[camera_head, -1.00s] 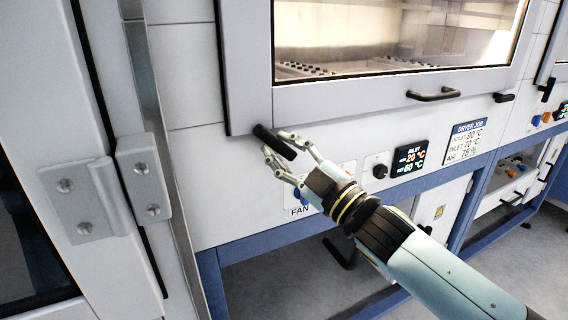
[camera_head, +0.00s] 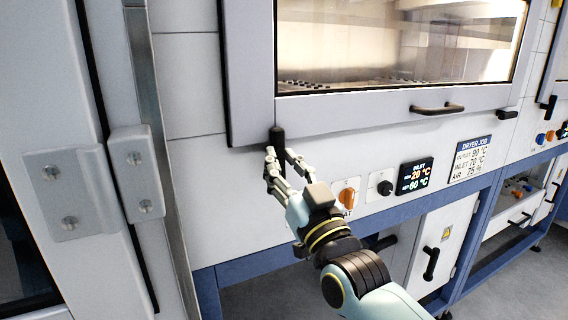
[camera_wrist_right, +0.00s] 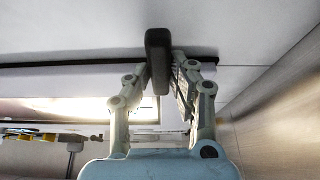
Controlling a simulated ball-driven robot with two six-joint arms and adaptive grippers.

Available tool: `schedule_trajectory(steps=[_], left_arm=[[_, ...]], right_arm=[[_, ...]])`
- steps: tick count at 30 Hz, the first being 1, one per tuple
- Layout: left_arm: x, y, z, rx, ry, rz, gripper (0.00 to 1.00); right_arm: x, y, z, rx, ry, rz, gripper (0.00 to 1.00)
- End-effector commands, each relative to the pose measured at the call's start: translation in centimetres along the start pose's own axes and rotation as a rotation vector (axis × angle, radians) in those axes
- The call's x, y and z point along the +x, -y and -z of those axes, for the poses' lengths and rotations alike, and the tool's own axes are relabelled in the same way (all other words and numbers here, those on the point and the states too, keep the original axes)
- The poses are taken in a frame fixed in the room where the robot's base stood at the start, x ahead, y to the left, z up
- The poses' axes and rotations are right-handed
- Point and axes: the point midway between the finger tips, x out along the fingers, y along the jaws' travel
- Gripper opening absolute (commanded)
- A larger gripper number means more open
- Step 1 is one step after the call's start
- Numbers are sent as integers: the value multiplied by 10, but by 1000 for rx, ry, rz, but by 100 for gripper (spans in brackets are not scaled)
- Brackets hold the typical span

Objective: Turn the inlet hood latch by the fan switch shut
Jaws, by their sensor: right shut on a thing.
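The black inlet hood latch (camera_head: 277,138) sits at the lower left corner of the hood's grey frame (camera_head: 350,109). It stands about upright in the head view, hanging down past the frame's bottom edge. My right gripper (camera_head: 280,156) comes from below right and is shut on the latch, with a finger on each side. The right wrist view shows the dark latch (camera_wrist_right: 158,60) between the fingertips (camera_wrist_right: 164,72). The lower part of the latch is partly hidden by the fingers. An orange knob (camera_head: 347,197) on a white plate is right of my gripper, its label mostly covered. My left gripper is out of view.
A second black latch (camera_head: 507,114) and a bar handle (camera_head: 437,108) are on the hood's lower frame. A black knob (camera_head: 384,187) and an inlet display (camera_head: 415,174) are to the right. A hinged metal post (camera_head: 150,150) stands close at left.

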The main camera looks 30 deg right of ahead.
Motion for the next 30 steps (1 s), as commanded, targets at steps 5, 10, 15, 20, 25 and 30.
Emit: schedule_trajectory(steps=[5, 10, 15, 20, 25, 30], left_arm=[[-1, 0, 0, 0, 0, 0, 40], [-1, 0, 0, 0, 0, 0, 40], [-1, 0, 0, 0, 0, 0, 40], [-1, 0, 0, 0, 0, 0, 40], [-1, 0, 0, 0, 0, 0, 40], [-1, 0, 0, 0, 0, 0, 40]], right_arm=[[-1, 0, -2, 34, 4, -14, 0], [-1, 0, -2, 45, 4, -18, 0], [-1, 0, -2, 46, 4, -18, 0], [-1, 0, -2, 46, 4, -18, 26], [0, 0, -1, 44, 3, -18, 44], [0, 0, -1, 43, 1, -17, 44]])
